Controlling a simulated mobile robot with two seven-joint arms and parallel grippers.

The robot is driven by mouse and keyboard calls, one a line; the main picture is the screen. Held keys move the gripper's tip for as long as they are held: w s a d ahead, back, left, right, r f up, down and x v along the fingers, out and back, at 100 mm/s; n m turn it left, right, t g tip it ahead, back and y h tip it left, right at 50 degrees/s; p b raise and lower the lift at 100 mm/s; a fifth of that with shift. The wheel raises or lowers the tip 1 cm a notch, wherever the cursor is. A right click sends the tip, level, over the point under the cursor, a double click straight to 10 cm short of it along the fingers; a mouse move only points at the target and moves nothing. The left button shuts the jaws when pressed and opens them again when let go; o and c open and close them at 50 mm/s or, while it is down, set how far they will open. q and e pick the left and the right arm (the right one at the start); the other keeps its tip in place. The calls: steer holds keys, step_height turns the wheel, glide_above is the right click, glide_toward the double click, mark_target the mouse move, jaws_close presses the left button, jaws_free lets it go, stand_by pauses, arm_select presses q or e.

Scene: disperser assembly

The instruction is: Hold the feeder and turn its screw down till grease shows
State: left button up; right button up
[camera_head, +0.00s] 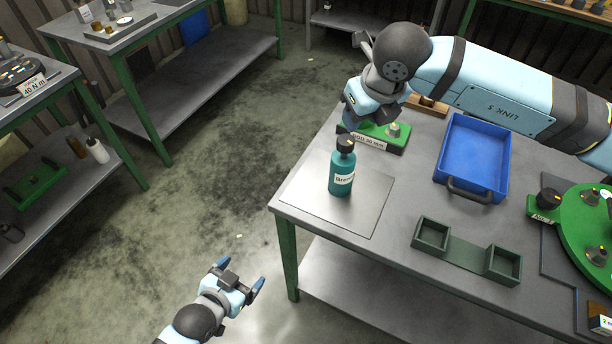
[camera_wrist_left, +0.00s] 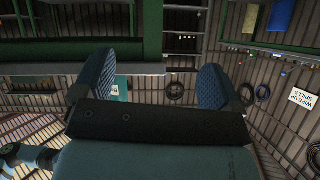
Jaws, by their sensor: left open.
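A teal bottle (camera_head: 342,174) with a pale label and a dark cap (camera_head: 345,144) stands upright on a grey plate (camera_head: 318,207) on the bench. A low green block (camera_head: 385,136) with a small pale knob and a label stands behind it. I cannot tell which of these is the feeder, and no grease shows. My left gripper (camera_head: 241,274) is open and empty over the floor, left of the bench and well apart from the bottle. Its spread fingers show in the left wrist view (camera_wrist_left: 157,88). My right gripper (camera_head: 352,116) is above and beside the green block; its jaws are unclear.
A blue tray (camera_head: 472,152) and a dark two-cup holder (camera_head: 466,252) sit on the bench (camera_head: 385,235). A green disc with knobs (camera_head: 580,228) is at the right. Other benches (camera_head: 195,66) stand at the left. The floor between is clear.

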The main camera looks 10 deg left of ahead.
arm_select(q)
steer(key=w+a+r+m+t+h, duration=0.1)
steer(key=w+r+m+t, duration=0.1)
steer(key=w+r+m, duration=0.45)
steer(key=w+a+r+m+t, duration=0.1)
steer(key=w+r+m+t, duration=0.2)
steer(key=w+m, duration=0.5)
steer(key=m+g+h, duration=0.4)
steer(key=m+h, duration=0.5)
steer(key=m, duration=1.5)
glide_toward(331, 179)
steer(key=shift+w+a+r+n, duration=0.1)
steer(key=shift+a+r+n, duration=0.05)
steer(key=shift+a, duration=0.4)
steer(key=shift+w+a+r+n, duration=0.1)
steer(key=shift+a+r, duration=0.1)
steer(key=shift+a, duration=0.35)
steer(key=m, duration=0.2)
steer(key=d, duration=0.1)
steer(key=shift+s+f+m+g+h, duration=0.3)
steer(key=shift+m, duration=0.1)
steer(key=shift+w+d, duration=0.1)
steer(key=shift+d, duration=0.1)
steer(key=x, duration=1.3)
steer(key=shift+d, duration=0.2)
